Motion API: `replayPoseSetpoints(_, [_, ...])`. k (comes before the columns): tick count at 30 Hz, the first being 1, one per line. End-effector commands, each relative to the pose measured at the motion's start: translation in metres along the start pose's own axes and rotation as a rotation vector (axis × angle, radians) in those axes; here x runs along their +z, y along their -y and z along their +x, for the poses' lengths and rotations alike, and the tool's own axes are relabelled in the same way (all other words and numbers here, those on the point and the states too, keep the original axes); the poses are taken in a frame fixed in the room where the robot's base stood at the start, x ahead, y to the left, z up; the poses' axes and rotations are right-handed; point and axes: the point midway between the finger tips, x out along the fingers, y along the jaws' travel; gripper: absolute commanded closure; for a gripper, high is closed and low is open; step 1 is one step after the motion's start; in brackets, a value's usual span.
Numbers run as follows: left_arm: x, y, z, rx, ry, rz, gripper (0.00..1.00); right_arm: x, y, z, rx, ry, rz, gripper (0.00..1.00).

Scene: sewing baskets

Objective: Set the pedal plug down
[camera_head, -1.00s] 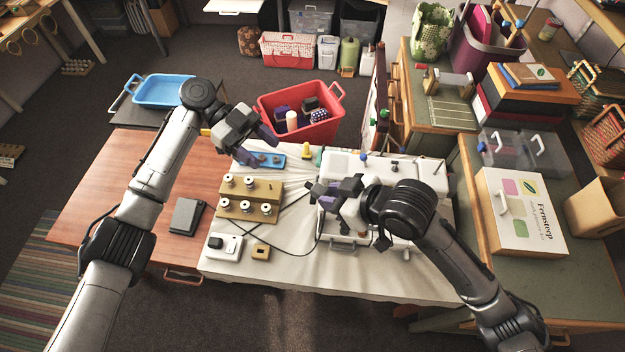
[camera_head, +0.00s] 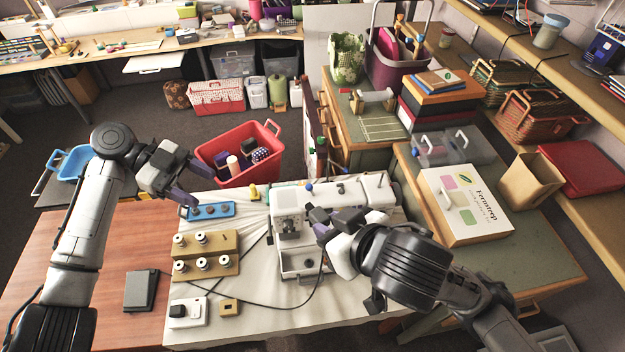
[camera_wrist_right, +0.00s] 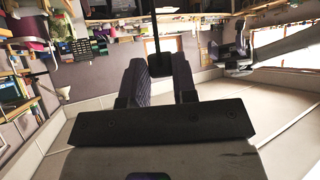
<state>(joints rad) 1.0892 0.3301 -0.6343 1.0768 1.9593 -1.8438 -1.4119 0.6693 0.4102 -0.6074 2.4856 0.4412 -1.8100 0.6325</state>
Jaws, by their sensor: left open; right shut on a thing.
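My right gripper (camera_head: 322,228) is shut over the front of the white sewing machine (camera_head: 373,192). In the right wrist view, a small black plug (camera_wrist_right: 159,65) sits between its fingers, with a dark cord rising from it. In the head view the gripper hides the plug. The black cord (camera_head: 262,306) loops from below the gripper across the white cloth toward the spool stand. A dark flat pedal (camera_head: 141,290) lies on the wooden table at left. My left gripper (camera_head: 184,196) is open and empty, near the blue tray (camera_head: 208,210).
A tan spool stand (camera_head: 206,255), a white box with a black top piece (camera_head: 189,312) and a tan block with a square hole (camera_head: 229,307) stand on the cloth (camera_head: 290,322). A red basket (camera_head: 240,153) stands behind. The front right cloth is mostly clear.

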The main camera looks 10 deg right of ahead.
Motion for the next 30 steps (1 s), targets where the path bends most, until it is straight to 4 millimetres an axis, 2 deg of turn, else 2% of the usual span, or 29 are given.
replayPoseSetpoints(1, [-0.025,0.009,-0.007,-0.005,0.02,0.043,0.43,0.0,0.0,0.0,0.0,0.0,0.0,1.0])
replayPoseSetpoints(3, [-0.06,0.021,-0.012,0.0,0.057,0.1,0.43,0.0,0.0,0.0,-0.001,0.0,-0.001,1.0])
replayPoseSetpoints(7, [-0.131,0.039,-0.002,0.051,0.169,0.216,0.43,0.0,0.0,0.0,-0.001,0.0,-0.001,1.0])
replayPoseSetpoints(9, [-0.168,0.044,0.011,0.092,0.25,0.279,0.43,0.0,0.0,0.0,-0.001,0.0,-0.002,1.0])
replayPoseSetpoints(12, [-0.212,0.047,0.038,0.16,0.391,0.364,0.43,0.0,0.0,0.0,-0.002,0.0,-0.002,1.0])
replayPoseSetpoints(15, [-0.242,0.044,0.07,0.237,0.558,0.44,0.43,0.0,0.0,0.0,-0.002,0.0,-0.002,1.0])
replayPoseSetpoints(17, [-0.251,0.04,0.091,0.286,0.666,0.473,0.43,0.0,0.0,0.0,-0.002,0.0,-0.002,1.0])
replayPoseSetpoints(19, [-0.251,0.036,0.112,0.337,0.773,0.496,0.43,0.0,0.0,0.001,-0.002,0.0,-0.002,1.0])
replayPoseSetpoints(24, [-0.221,0.025,0.147,0.435,0.951,0.501,0.43,0.0,0.0,0.0,-0.002,0.001,-0.002,1.0])
replayPoseSetpoints(27, [-0.21,0.02,0.152,0.444,1.031,0.5,0.43,0.0,0.0,0.0,-0.002,0.001,-0.002,1.0])
replayPoseSetpoints(30, [-0.208,0.021,0.15,0.416,1.07,0.485,0.43,0.0,0.0,0.0,-0.002,0.0,-0.002,1.0])
